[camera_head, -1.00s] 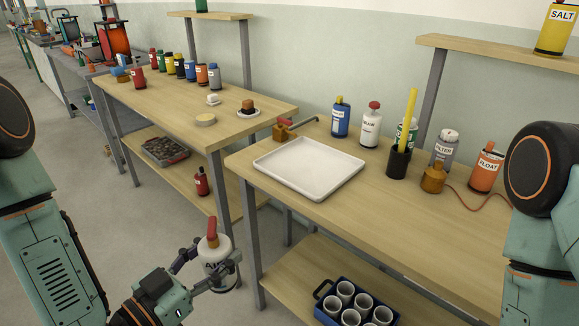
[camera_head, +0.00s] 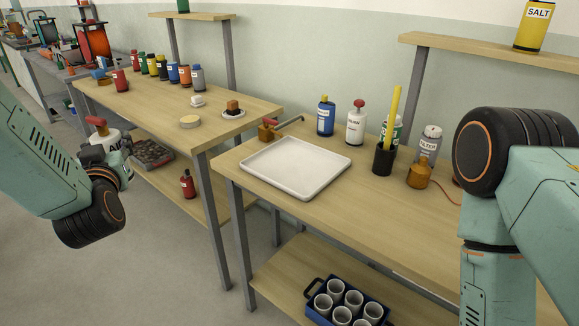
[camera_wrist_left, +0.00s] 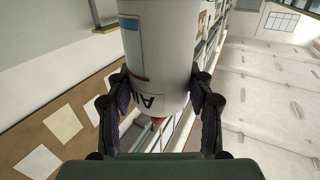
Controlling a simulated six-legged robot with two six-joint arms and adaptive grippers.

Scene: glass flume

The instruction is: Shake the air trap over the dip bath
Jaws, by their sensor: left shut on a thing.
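The air trap (camera_head: 108,137) is a white bottle with a dark "AIR" label and a red-orange top. My left gripper (camera_head: 112,158) is shut on it, at the left of the head view. The trap is roughly upright, cap up, in the air beside the left table, and my wrist hides part of it. In the left wrist view the trap (camera_wrist_left: 158,50) sits between both fingers of the gripper (camera_wrist_left: 157,108). A shallow white tray (camera_head: 295,168), seemingly the dip bath, lies on the right table, well apart from the trap. My right gripper is out of view.
The right table (camera_head: 330,220) holds a blue bottle (camera_head: 326,117), a white bottle (camera_head: 356,124), a black cup (camera_head: 383,160) and a brass tap (camera_head: 266,132) near the tray. The left table (camera_head: 150,108) carries several coloured bottles. A blue crate of cups (camera_head: 318,304) stands below.

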